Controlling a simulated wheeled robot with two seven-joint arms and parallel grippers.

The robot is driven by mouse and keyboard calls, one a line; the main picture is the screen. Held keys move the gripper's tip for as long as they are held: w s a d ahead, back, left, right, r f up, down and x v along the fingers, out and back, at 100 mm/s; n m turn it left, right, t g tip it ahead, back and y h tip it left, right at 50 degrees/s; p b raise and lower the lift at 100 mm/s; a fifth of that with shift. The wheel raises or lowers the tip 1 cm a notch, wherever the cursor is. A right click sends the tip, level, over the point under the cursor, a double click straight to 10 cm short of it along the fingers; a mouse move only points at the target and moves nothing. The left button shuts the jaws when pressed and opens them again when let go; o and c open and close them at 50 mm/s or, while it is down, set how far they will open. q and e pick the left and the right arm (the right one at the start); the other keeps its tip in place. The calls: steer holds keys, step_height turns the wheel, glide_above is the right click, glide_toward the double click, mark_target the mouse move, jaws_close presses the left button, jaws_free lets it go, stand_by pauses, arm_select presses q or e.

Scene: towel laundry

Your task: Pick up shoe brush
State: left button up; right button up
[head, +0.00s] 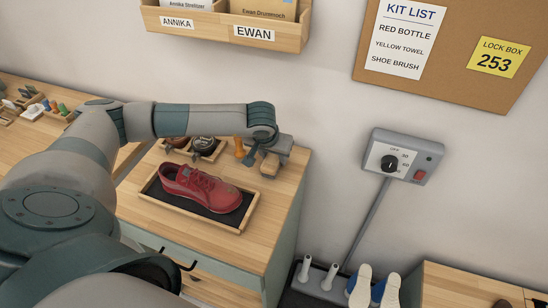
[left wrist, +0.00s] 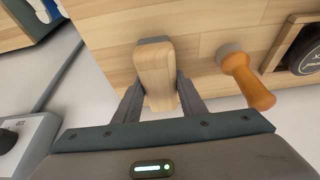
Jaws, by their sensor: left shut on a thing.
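The shoe brush (head: 270,166) has a pale wooden body and sits at the right end of the wooden cabinet top, by the wall. In the left wrist view the brush (left wrist: 156,72) is a rounded wooden block with a grey edge at its far end. My left gripper (head: 262,159) is shut on it, with one dark finger on each side of the wood, as the left wrist view (left wrist: 155,92) shows. I cannot tell whether the brush touches the cabinet top. My right gripper is not in view.
An orange-handled tool (left wrist: 247,82) stands close beside the brush. A red shoe (head: 205,188) lies on a dark-lined tray (head: 148,193) in front, and round tins (head: 203,145) sit behind it. A grey control box (head: 403,157) is on the wall to the right.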

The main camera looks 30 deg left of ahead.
arm_select(q)
steer(key=shift+r, duration=0.1)
steer(key=shift+r+p, duration=0.25)
steer(key=shift+p, duration=0.35)
steer(key=shift+b, duration=0.35)
step_height(320, 180, up, 4)
steer(key=shift+f+b, duration=0.25)
steer(key=shift+b, duration=1)
steer(key=w+d+r+b, duration=0.1)
steer(key=d+r+b, duration=0.3)
steer(key=d+r, duration=0.3)
steer(key=d, duration=0.4)
steer(key=shift+w+d+r+b, duration=0.15)
steer(key=shift+w+d+b, duration=0.15)
steer(key=shift+b, duration=0.05)
